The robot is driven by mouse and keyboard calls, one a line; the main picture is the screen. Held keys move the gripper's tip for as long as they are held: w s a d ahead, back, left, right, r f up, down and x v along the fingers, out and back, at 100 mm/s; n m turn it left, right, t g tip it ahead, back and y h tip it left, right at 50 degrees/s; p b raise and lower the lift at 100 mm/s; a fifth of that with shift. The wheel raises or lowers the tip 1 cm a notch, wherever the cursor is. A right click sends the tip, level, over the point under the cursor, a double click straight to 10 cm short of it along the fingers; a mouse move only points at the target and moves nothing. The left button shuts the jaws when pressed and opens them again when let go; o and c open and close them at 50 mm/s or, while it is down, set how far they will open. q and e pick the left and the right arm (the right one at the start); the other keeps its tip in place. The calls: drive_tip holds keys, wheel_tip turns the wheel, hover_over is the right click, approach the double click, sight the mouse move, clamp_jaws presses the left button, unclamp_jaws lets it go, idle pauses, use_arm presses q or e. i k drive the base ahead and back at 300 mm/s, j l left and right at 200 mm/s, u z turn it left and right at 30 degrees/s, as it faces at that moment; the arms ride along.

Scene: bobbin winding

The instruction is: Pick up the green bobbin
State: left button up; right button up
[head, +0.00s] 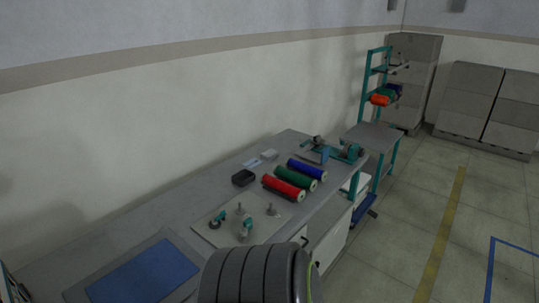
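The green bobbin (296,179) lies on its side on the grey workbench (120,235), with pale end flanges. It lies between the red bobbin (283,189) on its near side and the blue bobbin (307,169) on its far side. The three lie roughly parallel and close together; I cannot tell whether they touch. Neither of my grippers shows in the head view.
A teal winding device (346,151) stands at the bench's far end. A black box (243,177) lies left of the bobbins. Nearer are a pale board (206,227) with pegs and teal parts, and a blue mat (145,272). A teal rack (364,85) holds more bobbins.

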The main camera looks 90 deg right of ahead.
sight(305, 183)
drive_tip(key=z, duration=2.95)
drive_tip(key=i+l+u, duration=0.2)
drive_tip(key=u, duration=0.25)
drive_tip(key=i+l+u, duration=0.15)
drive_tip(key=l+u, duration=0.15)
drive_tip(key=u, duration=0.15)
drive_tip(key=i+l+u, duration=0.1)
drive_tip(key=l+u, duration=0.25)
drive_tip(key=u, duration=0.15)
